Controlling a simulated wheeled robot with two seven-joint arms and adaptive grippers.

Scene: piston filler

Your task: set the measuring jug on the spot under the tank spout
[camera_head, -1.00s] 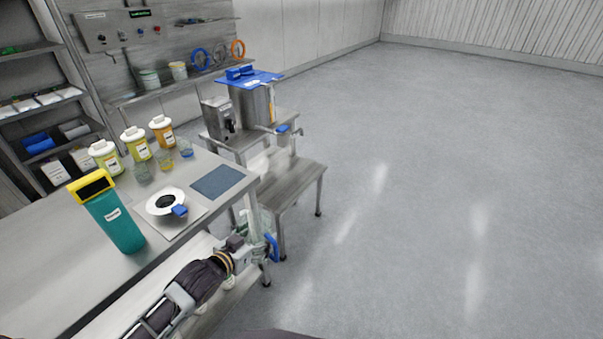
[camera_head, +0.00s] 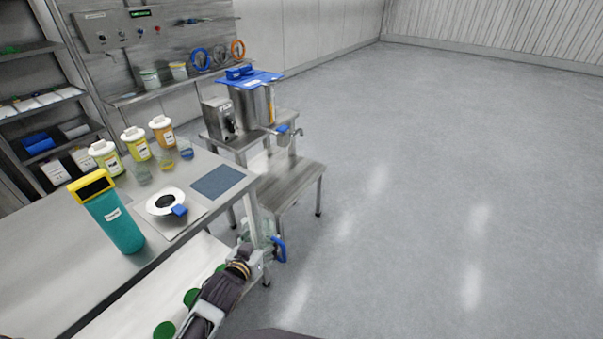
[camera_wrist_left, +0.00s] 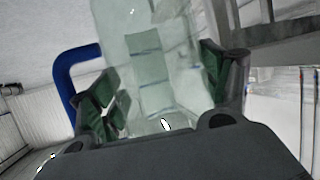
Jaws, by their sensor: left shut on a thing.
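The measuring jug (camera_head: 266,228) is clear, with a blue handle. My left gripper (camera_head: 258,250) is shut on it, beside the front right corner of the workbench and below its top. In the left wrist view the jug's clear body (camera_wrist_left: 150,50) lies between the green-padded fingers of the gripper (camera_wrist_left: 157,88), with the blue handle (camera_wrist_left: 68,78) on the left. The steel tank (camera_head: 250,106) under a blue cover stands behind, and its spout (camera_head: 284,131) reaches out over a lower steel stand (camera_head: 290,184). A marked spot cannot be made out there. My right gripper is out of view.
The workbench (camera_head: 60,240) holds a teal container (camera_head: 118,225), a scale with a white dish (camera_head: 163,201), a dark mat (camera_head: 218,181), several yellow-labelled jars and small beakers. Green lids (camera_head: 165,330) show below the bench. The floor on the right is clear.

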